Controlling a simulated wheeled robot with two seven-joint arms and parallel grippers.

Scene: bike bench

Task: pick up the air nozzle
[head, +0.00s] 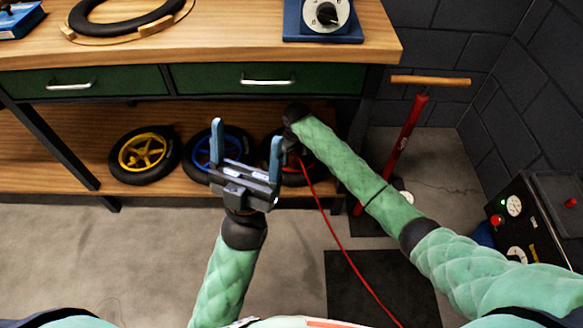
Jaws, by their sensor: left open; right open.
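A thin red hose (328,217) rises from the floor to just below my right wrist, in front of the lower shelf. The air nozzle cannot be made out clearly; the hose's upper end disappears among dark parts by my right gripper. My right gripper (291,143) is mostly hidden behind its own wrist and the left gripper's right finger; it is open. I cannot tell whether it touches the nozzle. My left gripper (246,138) is open and empty, its two blue-grey fingers pointing up in front of the shelf, left of the hose.
A wooden bench (220,38) with green drawers stands ahead. Its lower shelf (60,135) holds a yellow-rimmed wheel (143,153), a blue-rimmed wheel (232,147) and a third, partly hidden wheel. A red floor pump (408,130) stands right; a gauged black machine (535,215) is far right.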

